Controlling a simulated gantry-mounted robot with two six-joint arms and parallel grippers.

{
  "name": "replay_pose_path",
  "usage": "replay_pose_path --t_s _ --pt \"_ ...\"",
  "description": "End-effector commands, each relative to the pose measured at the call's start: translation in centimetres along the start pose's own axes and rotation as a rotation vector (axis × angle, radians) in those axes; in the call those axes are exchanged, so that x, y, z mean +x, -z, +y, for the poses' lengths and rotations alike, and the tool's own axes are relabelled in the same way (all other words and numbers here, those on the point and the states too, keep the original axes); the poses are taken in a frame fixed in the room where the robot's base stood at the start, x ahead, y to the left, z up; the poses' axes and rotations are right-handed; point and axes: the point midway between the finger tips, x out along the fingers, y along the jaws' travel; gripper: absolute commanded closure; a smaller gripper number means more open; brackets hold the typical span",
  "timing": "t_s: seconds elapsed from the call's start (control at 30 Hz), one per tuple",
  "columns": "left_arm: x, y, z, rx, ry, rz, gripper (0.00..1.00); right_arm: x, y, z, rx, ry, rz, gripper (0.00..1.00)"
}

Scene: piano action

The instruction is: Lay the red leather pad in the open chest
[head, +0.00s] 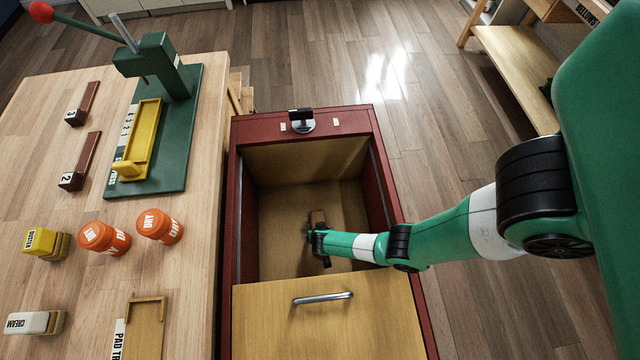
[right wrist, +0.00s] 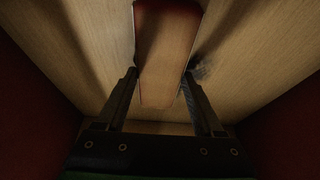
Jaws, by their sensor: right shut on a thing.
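The open chest (head: 375,180) has dark red walls and a bare wooden inside; it stands right of the bench in the head view. My right gripper (head: 319,236) reaches down into it from the right. It is shut on the red leather pad (head: 318,216), a small brownish-red strip. In the right wrist view the pad (right wrist: 166,50) lies between the two fingers of the gripper (right wrist: 160,76), with wooden surfaces around it. I cannot tell whether the pad touches the chest floor. My left gripper is not in view.
A wooden panel with a metal handle (head: 322,298) covers the near part of the chest. The bench (head: 205,260) at left holds a green press (head: 180,150), orange jars (head: 160,226), labelled blocks and a pad tray (head: 145,328). A shelf (head: 510,65) stands at the upper right.

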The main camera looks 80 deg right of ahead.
Motion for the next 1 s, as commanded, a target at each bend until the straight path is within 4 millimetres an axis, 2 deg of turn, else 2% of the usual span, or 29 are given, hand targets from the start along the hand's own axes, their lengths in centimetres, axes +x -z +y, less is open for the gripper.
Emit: replay_pose_path --t_s 0.13,0.17,0.3,0.67,0.77,1.0 --pt "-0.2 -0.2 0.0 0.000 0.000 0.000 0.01 0.4 -0.1 0.0 0.000 -0.001 0.000 0.89" --pt "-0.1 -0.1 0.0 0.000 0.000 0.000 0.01 0.3 -0.1 0.0 0.000 -0.001 0.000 0.27" --pt "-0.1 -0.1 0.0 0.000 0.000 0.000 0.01 0.2 -0.1 0.0 0.000 -0.001 0.000 0.02" --pt "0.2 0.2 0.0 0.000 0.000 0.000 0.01 -0.3 0.1 0.0 0.000 0.001 0.000 0.01" --pt "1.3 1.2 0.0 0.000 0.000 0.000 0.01 -1.8 0.3 -0.1 -0.002 0.002 0.000 0.01" --pt "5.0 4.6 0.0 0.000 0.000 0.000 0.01 -7.7 0.4 0.0 -0.003 0.002 -0.001 0.01"
